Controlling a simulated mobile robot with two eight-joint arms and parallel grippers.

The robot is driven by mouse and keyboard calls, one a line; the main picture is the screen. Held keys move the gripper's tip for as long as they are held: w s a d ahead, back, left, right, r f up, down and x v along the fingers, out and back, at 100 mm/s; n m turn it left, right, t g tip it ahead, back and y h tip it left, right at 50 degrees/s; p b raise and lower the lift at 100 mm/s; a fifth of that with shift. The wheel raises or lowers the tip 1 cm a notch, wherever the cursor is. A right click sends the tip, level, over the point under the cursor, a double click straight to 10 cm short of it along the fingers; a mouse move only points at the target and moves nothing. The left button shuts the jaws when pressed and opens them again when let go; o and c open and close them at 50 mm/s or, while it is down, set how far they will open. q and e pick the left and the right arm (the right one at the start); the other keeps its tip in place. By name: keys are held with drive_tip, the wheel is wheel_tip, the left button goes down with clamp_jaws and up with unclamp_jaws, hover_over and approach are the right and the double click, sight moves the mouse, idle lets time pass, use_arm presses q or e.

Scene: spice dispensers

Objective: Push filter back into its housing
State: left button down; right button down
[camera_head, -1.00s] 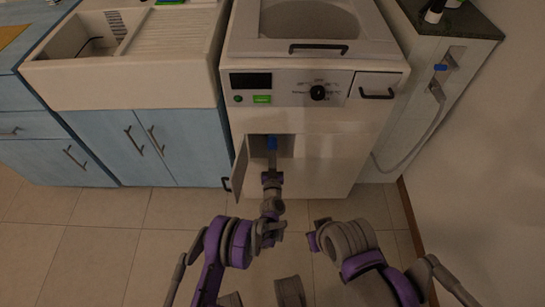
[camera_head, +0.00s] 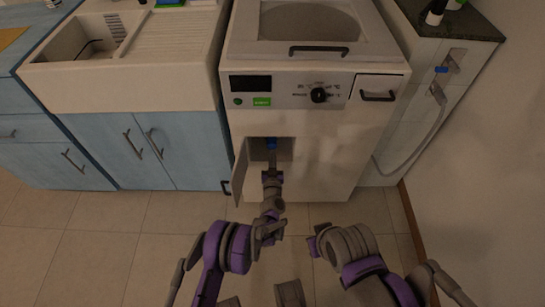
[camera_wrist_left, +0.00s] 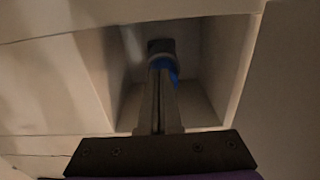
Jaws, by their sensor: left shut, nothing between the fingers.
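The blue filter (camera_head: 271,143) sits in the square housing (camera_head: 286,147) low on the front of the white washing machine. In the left wrist view the filter (camera_wrist_left: 172,72) shows as a blue piece deep in the recess, partly hidden behind my fingers. My left gripper (camera_head: 271,152) reaches straight into the opening, and its tips are at the filter. In the left wrist view its fingers (camera_wrist_left: 160,65) are together with nothing between them. Whether the tips press on the filter is hard to tell. My right arm is folded at the lower right, and its gripper does not show.
The small housing door (camera_head: 240,172) hangs open at the left of the opening, close to my left gripper. A blue cabinet (camera_head: 150,150) with a sink stands to the left. A grey hose (camera_head: 420,143) hangs at the right. The tiled floor in front is clear.

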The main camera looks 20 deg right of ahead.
use_arm(q)
drive_tip(key=shift+v, duration=2.5)
drive_tip(key=shift+s+f, duration=0.1)
